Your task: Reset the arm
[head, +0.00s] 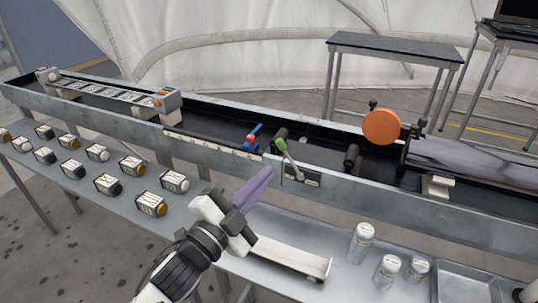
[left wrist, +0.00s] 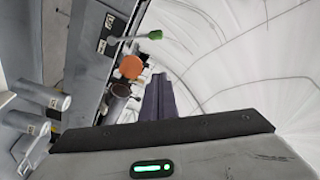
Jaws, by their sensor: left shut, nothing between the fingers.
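My left gripper (head: 264,178) reaches in from the bottom of the head view. Its purple fingers are shut with nothing between them and point up and to the right, in front of the conveyor's near side. A lever with a green knob (head: 281,144) stands on the conveyor's side panel just beyond the fingertips; the fingers look apart from it. In the left wrist view the dark fingers (left wrist: 158,97) are together, and the green knob (left wrist: 155,35) shows above them. My right gripper is not in view.
A long grey conveyor (head: 210,152) runs across the view, with an orange disc (head: 382,127) and a blue-and-red lever (head: 252,137) on it. A black-topped table (head: 395,46) stands behind.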

